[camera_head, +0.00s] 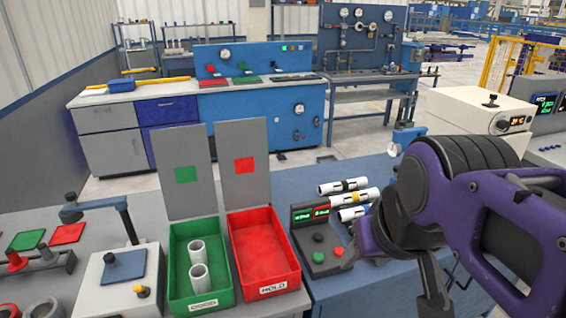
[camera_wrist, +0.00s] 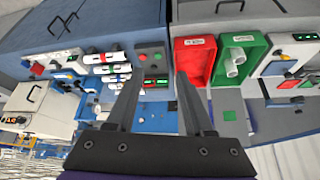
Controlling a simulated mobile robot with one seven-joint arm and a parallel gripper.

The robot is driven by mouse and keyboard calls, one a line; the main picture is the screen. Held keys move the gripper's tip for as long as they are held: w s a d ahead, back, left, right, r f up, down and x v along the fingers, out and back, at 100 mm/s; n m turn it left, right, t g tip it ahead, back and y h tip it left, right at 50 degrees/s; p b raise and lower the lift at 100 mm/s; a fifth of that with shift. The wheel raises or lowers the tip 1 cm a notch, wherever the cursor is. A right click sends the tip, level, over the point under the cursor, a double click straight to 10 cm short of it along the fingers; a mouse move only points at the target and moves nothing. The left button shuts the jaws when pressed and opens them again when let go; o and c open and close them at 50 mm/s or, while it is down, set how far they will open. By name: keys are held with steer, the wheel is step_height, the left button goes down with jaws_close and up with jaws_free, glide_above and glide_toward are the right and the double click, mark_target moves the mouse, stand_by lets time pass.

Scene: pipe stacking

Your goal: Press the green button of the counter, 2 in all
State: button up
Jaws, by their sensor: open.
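The counter (camera_head: 311,228) is a dark grey box on the blue bench, with a green and a red lit display at its back. Its green button (camera_head: 318,257) is at the front left, beside a red button (camera_head: 338,251); a dark knob (camera_head: 318,238) sits behind them. My gripper (camera_wrist: 158,82) is open and empty, its two fingers apart. In the wrist view, the counter (camera_wrist: 154,66) shows beyond and between the fingertips. In the head view, my purple arm comes in from the right, and the gripper is just right of the counter. I see no contact with the button.
A green tray (camera_head: 231,284) holds two upright white pipes; an empty red tray (camera_head: 293,266) stands between it and the counter. Several white pipes with coloured bands (camera_head: 344,186) lie behind and right of the counter. A grey box with a blue pad (camera_head: 84,292) stands at left.

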jaws_close()
stand_by(1.4)
